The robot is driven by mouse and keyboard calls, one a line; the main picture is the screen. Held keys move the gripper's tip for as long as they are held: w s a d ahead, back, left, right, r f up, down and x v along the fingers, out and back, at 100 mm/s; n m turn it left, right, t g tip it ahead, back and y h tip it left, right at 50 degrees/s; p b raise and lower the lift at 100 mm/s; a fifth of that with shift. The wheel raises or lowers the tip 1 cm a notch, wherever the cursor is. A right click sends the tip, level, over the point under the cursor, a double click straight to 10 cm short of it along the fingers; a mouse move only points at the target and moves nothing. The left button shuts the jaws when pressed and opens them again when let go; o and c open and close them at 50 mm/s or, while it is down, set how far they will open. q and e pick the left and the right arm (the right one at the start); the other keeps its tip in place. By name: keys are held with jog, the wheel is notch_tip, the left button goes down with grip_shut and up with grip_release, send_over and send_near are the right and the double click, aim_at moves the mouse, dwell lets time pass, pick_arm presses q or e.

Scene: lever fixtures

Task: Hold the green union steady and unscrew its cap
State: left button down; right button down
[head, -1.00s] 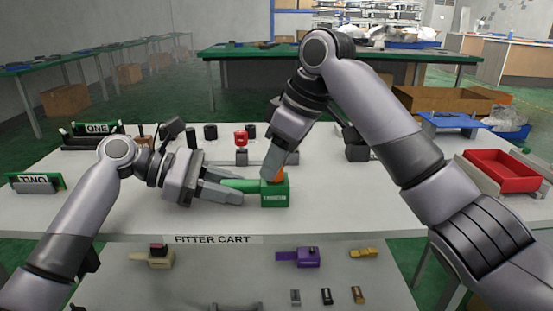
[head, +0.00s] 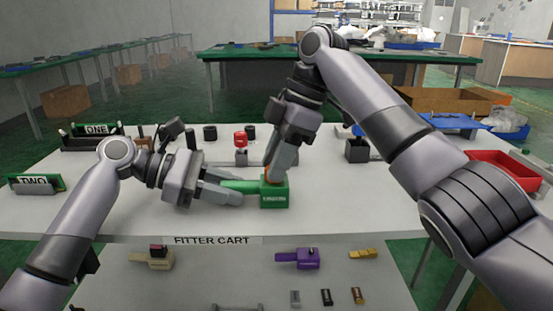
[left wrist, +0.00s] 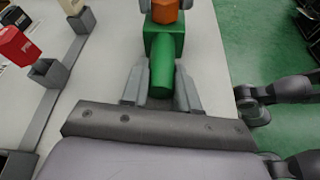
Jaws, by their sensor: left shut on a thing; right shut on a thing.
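The green union (head: 274,197) stands on the white cart top, its block at the right and its round green handle (head: 240,186) pointing left. My left gripper (head: 238,192) is shut on the handle, with one finger on each side in the left wrist view (left wrist: 161,90). The orange cap (left wrist: 165,10) sits on top of the block. In the head view my right gripper (head: 273,170) comes down from above and is shut on the cap, hiding most of it. In the left wrist view its fingertips flank the cap at the top edge.
A red-topped fixture (head: 240,145) and several dark pieces stand behind the union. A red tray (head: 505,170) is at the right edge of the cart. A purple fixture (head: 300,257) and small parts lie on the lower shelf. The white top in front is clear.

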jog(key=c, duration=0.6)
grip_release()
jog(key=shift+r, duration=1.5)
